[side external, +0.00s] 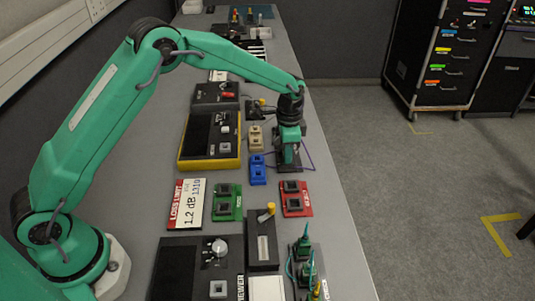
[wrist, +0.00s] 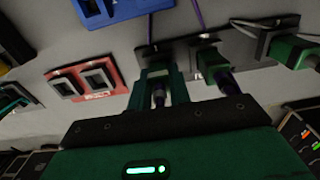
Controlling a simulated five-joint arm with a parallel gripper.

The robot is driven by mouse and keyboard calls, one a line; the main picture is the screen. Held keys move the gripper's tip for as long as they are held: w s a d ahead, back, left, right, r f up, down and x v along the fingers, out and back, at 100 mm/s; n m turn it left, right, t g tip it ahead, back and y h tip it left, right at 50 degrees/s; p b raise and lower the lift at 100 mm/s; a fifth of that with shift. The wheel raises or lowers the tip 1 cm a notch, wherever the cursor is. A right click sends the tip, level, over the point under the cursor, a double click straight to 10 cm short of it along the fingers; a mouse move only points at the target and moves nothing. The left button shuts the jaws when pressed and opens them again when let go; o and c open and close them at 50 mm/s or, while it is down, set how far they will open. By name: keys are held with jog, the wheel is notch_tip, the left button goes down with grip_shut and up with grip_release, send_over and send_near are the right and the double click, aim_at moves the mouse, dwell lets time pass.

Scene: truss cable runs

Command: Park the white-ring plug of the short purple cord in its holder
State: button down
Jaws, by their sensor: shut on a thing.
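My gripper (wrist: 158,92) is shut on a dark plug (wrist: 158,100), held between its green fingers in the wrist view. A pale band shows on the plug, which I take for the white ring. A thin purple cord (wrist: 151,28) rises near the fingers, and another length of purple cord (wrist: 198,16) leads to a green plug (wrist: 213,66) just right of them. In the side view my gripper (side external: 289,165) is low over the table's right side, with the purple cord (side external: 307,153) looping beside it. The plug's tip and the holder are largely hidden; I cannot tell whether it is seated.
A blue block (side external: 258,169) lies left of my gripper, with a beige block (side external: 255,138) behind it. A red block (side external: 296,199) and a green block (side external: 228,202) are nearer the camera. Green plugs (side external: 303,246) stand upright at the front right. The table's right edge is close.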

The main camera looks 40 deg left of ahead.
dwell(0.4)
jog(key=c, duration=1.2)
grip_release()
jog(key=shift+r, duration=2.5)
jog(key=shift+r, duration=2)
jog(key=shift+r, duration=0.1)
